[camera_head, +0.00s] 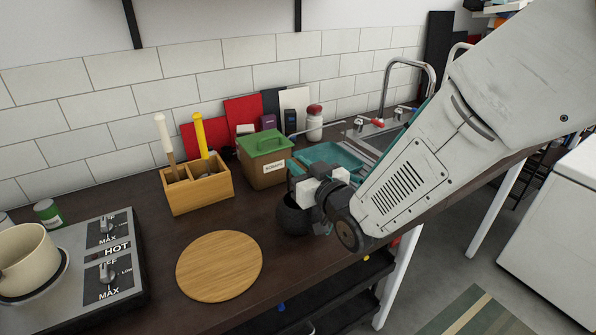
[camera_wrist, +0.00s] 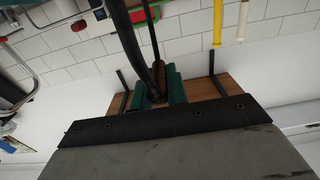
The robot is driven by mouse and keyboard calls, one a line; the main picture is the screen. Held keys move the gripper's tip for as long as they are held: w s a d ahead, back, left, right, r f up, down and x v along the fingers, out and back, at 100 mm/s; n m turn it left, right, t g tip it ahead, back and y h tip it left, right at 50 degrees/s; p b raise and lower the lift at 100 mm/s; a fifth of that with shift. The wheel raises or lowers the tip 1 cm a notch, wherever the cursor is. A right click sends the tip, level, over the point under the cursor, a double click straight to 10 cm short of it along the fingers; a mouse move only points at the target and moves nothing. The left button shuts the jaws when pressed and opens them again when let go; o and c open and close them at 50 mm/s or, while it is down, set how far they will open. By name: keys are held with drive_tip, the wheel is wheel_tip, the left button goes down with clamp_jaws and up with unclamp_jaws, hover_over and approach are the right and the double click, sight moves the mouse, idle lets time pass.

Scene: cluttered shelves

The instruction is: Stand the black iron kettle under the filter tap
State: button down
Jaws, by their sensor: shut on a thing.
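The black iron kettle (camera_head: 291,218) is a dark round body at the counter's front edge, partly hidden by my gripper and arm. My gripper (camera_head: 299,184) is above it. In the wrist view my gripper (camera_wrist: 157,90) has its teal fingers shut on a dark curved bar, which looks like the kettle's handle (camera_wrist: 127,42). I cannot tell whether the kettle touches the counter. A chrome gooseneck tap (camera_head: 410,63) stands at the sink in the back right, with a second curved pipe (camera_head: 456,47) behind my arm. I cannot tell which is the filter tap.
A round wooden board (camera_head: 219,266) lies left of the kettle. Behind are a wooden utensil box (camera_head: 196,190), a green-lidded box (camera_head: 264,160), a teal tray (camera_head: 329,156) and a red-lidded jar (camera_head: 314,124). A hob with a cream pot (camera_head: 27,262) stands left.

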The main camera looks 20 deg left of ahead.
drive_tip(key=shift+w+d+f, duration=0.2)
drive_tip(key=shift+d+f, duration=0.05)
drive_tip(key=shift+f, duration=0.5)
drive_tip(key=c, duration=1.4)
unclamp_jaws()
drive_tip(key=shift+f, duration=0.2)
